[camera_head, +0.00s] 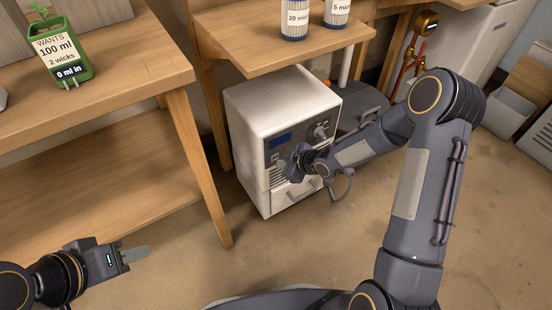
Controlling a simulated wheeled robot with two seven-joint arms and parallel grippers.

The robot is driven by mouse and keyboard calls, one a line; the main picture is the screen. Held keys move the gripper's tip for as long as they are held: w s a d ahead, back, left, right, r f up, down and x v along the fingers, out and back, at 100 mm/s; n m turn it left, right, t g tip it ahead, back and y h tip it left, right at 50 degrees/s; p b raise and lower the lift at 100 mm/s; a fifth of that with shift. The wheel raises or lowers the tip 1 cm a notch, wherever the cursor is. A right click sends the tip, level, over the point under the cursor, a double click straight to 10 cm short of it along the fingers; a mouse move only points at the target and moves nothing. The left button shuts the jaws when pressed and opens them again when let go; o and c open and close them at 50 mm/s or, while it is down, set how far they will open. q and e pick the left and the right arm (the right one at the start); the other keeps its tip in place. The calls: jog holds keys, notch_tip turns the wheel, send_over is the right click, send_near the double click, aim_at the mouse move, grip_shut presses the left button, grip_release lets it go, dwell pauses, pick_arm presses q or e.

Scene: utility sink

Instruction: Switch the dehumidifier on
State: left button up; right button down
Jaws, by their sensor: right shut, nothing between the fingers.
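The dehumidifier (262,110) is a white box standing on the floor under the wooden shelf. Its front carries a grey panel with a small blue display (280,139), a round knob (321,131) at the upper right, and a drawer-like lower part with a handle (301,191). My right gripper (291,171) is shut and empty at the middle of this front, below the display. It hides part of the panel, and I cannot tell whether it touches it. My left gripper (136,255) is low at the left, away from the dehumidifier; its finger opening is unclear.
A wooden table (120,70) at the left bears a green plant pot (62,55) labelled "WANTS 100 ml". Two labelled canisters (296,22) stand on the wooden shelf (270,52) above the dehumidifier. Pipes with a gauge (427,21) are behind my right arm. The floor in front is clear.

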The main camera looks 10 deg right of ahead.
jog(key=shift+w, duration=0.1)
jog(key=shift+w+a, duration=0.2)
jog(key=shift+w, duration=0.2)
dwell(0.3)
jog(key=shift+s+d, duration=0.15)
jog(key=shift+s, duration=0.4)
